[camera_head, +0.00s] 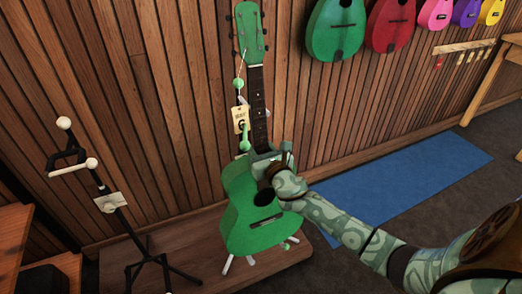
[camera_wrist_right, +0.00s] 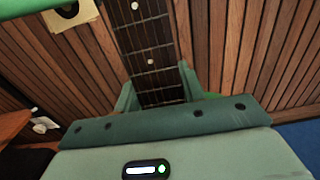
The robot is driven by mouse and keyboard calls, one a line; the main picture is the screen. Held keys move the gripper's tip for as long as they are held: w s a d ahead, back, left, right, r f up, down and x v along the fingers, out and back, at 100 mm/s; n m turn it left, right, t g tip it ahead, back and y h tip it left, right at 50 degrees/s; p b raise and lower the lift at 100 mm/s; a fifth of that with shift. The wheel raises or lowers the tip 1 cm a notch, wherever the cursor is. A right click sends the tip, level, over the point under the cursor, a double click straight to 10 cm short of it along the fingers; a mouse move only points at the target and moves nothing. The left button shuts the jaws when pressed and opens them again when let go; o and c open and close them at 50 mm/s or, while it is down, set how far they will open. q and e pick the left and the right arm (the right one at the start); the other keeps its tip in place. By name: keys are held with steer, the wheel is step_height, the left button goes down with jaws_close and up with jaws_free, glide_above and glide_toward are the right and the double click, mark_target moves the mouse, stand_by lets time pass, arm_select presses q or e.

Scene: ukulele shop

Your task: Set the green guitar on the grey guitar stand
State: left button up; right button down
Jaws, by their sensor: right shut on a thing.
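The green guitar (camera_head: 252,225) stands nearly upright in the middle of the head view, headstock (camera_head: 250,30) up. My right gripper (camera_head: 264,156) is shut on its neck where the neck meets the body. In the right wrist view, the fingers (camera_wrist_right: 158,92) lie on both sides of the fretted neck (camera_wrist_right: 145,45). Pale grey-white legs (camera_head: 226,265) show under the guitar body, apparently of the grey guitar stand; the guitar hides most of it. I cannot tell whether the guitar rests on it. My left gripper is not in view.
A black stand (camera_head: 151,255) with pale-tipped arms and a small card stands at left on the low wooden platform (camera_head: 200,262). A paper tag (camera_head: 240,119) hangs by the neck. Several coloured instruments hang on the slatted wall. A blue mat (camera_head: 410,188) lies at right.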

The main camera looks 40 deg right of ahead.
steer(key=shift+w+d+r, duration=0.15)
steer(key=shift+w, duration=0.35)
steer(key=shift+b+x, duration=0.35)
steer(key=shift+x, duration=0.45)
steer(key=shift+w, duration=0.45)
steer(key=shift+w+d, duration=0.1)
